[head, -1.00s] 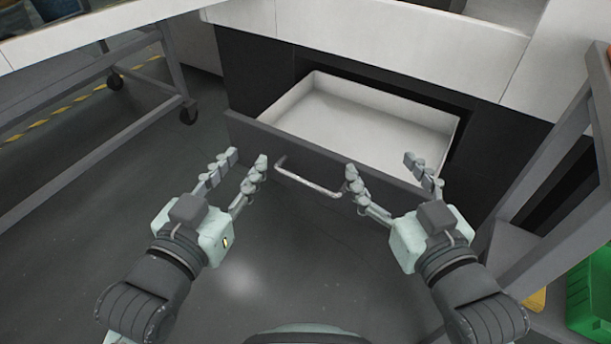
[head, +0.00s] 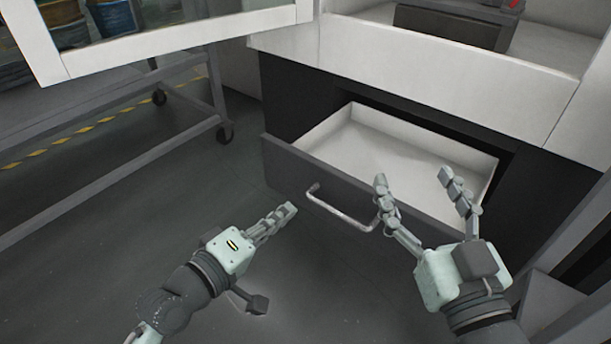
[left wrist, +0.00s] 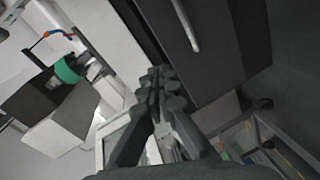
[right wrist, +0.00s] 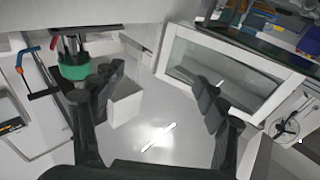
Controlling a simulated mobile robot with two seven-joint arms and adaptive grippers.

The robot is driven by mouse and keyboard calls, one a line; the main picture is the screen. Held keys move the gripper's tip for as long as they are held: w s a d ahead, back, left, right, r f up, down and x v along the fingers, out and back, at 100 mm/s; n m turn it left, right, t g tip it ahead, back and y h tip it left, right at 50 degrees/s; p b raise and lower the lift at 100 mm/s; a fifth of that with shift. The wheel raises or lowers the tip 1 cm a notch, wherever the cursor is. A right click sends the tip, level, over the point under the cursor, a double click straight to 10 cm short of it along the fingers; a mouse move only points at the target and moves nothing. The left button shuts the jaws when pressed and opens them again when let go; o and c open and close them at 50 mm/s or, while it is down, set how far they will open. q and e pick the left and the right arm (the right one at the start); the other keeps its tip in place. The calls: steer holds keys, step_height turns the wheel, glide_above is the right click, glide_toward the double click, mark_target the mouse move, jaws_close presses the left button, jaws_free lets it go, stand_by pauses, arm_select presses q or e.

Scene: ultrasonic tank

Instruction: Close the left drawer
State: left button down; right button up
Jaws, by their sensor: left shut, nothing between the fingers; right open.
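The drawer (head: 290,160) is pulled open, with a dark front and an empty white inside (head: 400,150). Its silver bar handle (head: 340,210) runs along the front, and a handle also shows in the left wrist view (left wrist: 187,28). My left gripper (head: 292,208) is shut and empty, in front of the drawer's left part, just left of the handle; I cannot tell if it touches the front. My right gripper (head: 412,174) is open and empty, above the drawer's right part, with a finger overlapping the handle's right end in the head view.
A grey wheeled rack (head: 180,100) stands at the left. A white-framed glass panel (head: 180,40) juts out at upper left. The white cabinet (head: 430,70) is above the drawer. A green-ringed tool (right wrist: 74,65) shows in the right wrist view.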

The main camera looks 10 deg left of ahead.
arm_select(q)
step_height(320, 180, down, 3)
steer(key=w+a+n+h, duration=0.1)
steer(key=w+a+n, duration=0.15)
steer(key=n, duration=0.75)
steer(key=n+t+b, duration=0.1)
steer(key=n, duration=1)
glide_toward(307, 160)
steer(key=shift+h, duration=0.4)
steer(key=x, duration=0.5)
steer(key=shift+w+f, duration=0.2)
steer(key=shift+f, duration=0.1)
steer(key=shift+w+d, duration=0.3)
steer(key=shift+w, duration=0.4)
arm_select(e)
steer(key=shift+s+a+r+t+y, duration=0.25)
steer(key=shift+s+r+t, duration=0.1)
steer(key=shift+r, duration=0.45)
steer(key=shift+s+a+r+t+y, duration=0.3)
steer(key=shift+r+t, duration=0.1)
steer(key=shift+r, duration=0.45)
steer(key=shift+s+a+r+t+y, duration=0.25)
steer(key=shift+s+r+t, duration=0.1)
steer(key=shift+r, duration=0.45)
arm_select(q)
steer(key=shift+w, duration=0.1)
